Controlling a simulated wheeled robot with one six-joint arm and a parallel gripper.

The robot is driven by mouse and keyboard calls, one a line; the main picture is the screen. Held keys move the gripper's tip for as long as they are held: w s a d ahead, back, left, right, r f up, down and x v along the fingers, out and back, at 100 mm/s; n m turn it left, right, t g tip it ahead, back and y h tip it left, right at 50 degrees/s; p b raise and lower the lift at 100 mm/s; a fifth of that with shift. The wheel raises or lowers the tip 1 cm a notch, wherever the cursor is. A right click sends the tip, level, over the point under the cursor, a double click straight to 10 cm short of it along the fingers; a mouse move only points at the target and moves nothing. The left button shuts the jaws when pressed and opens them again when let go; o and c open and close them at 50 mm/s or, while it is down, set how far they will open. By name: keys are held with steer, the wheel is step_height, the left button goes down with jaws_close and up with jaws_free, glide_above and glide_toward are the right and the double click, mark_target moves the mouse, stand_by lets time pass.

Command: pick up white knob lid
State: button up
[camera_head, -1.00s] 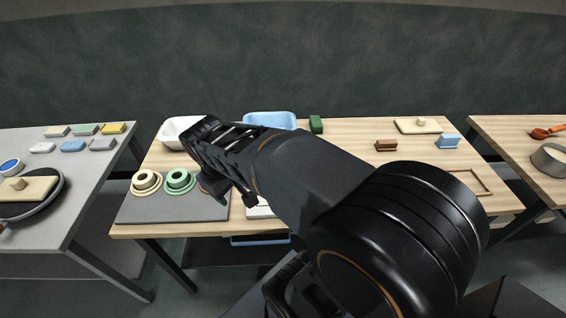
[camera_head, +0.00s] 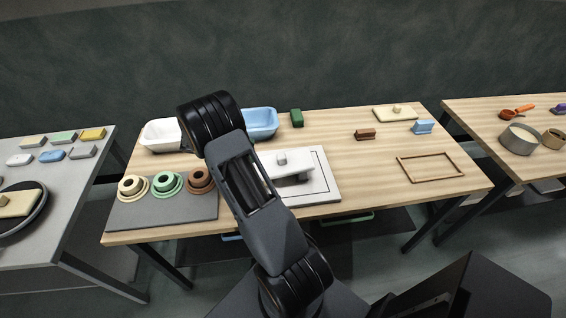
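The white knob lid (camera_head: 297,166) is a flat white slab with a small grey knob on top. It sits on a white board (camera_head: 330,191) with a dark outline, near the middle front of the wooden table. My arm crosses in front and hides the left part of the board and possibly some of the lid. My gripper cannot be made out in this view; only links and joints of my arm show. I cannot tell whether anything is held.
A grey mat (camera_head: 150,213) with cream, green and brown ring-shaped pieces lies left of the board. A white tub (camera_head: 160,136) and a blue tub (camera_head: 262,122) stand behind. An empty wooden frame (camera_head: 431,167) lies right. The table between board and frame is fairly clear.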

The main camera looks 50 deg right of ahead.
mark_target(281, 156)
steer(key=x, duration=0.5)
steer(key=shift+s+d+f+p, duration=0.15)
steer(key=shift+s+d+p, duration=0.15)
steer(key=shift+p, duration=0.1)
steer(key=shift+p+x, duration=1)
steer(key=shift+x, duration=1.55)
steer(key=shift+w, duration=0.15)
jaws_close()
